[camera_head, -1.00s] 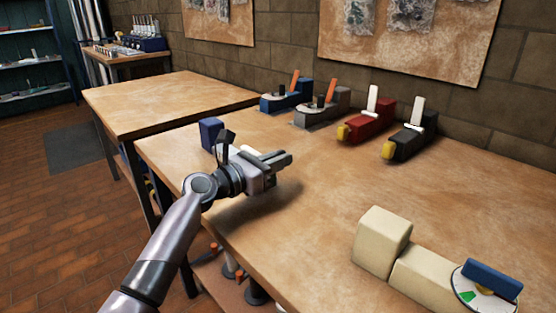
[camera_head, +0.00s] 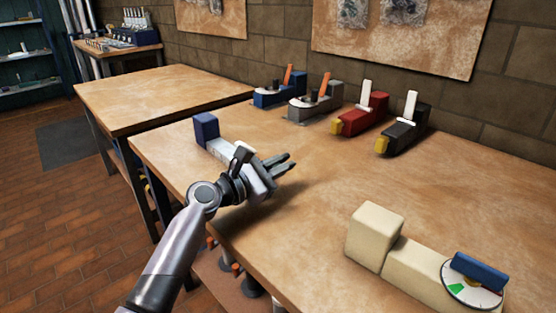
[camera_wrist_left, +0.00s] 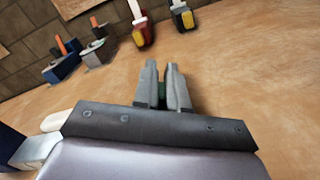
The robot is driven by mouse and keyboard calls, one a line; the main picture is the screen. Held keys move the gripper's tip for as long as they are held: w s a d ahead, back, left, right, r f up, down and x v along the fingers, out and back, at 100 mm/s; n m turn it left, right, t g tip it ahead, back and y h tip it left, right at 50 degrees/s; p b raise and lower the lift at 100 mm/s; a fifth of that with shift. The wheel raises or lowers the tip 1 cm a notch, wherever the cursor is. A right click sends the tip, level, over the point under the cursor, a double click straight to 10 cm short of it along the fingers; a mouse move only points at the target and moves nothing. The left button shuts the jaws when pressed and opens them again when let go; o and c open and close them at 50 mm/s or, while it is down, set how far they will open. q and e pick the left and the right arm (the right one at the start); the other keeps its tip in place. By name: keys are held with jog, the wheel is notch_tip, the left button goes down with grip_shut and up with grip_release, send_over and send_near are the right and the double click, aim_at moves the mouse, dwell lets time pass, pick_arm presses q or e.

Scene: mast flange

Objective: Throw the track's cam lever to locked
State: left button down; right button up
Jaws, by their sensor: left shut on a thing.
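My left gripper (camera_head: 286,164) is over the near left part of the workbench. In the left wrist view its fingers (camera_wrist_left: 163,80) are close together with a small dark green thing (camera_wrist_left: 162,92) between them. A light grey bar with a blue end block (camera_head: 205,128) lies behind my left wrist, which hides part of it. A rounded cream part (camera_wrist_left: 64,121) shows beside the bar in the wrist view. At the near right a cream block unit (camera_head: 376,237) carries a white dial with a green sector and a blue handle (camera_head: 479,266). I cannot tell which lever is the track's. My right gripper is out of view.
At the back stand a blue unit (camera_head: 279,94) and a grey unit (camera_head: 309,105) with orange levers, and a red unit (camera_head: 362,118) and a black unit (camera_head: 405,135) with white levers. The middle of the bench (camera_head: 330,180) is clear.

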pick_arm(q)
jog(key=shift+s+d+f+m, duration=0.15)
jog(key=shift+s+f+m, duration=0.05)
jog(key=shift+m, duration=0.3)
jog(key=c, duration=1.2)
grip_release()
jog(key=shift+c, duration=0.2)
jog(key=shift+s+a, duration=0.25)
jog(key=shift+p+v, duration=0.75)
jog(key=shift+v, duration=2.45)
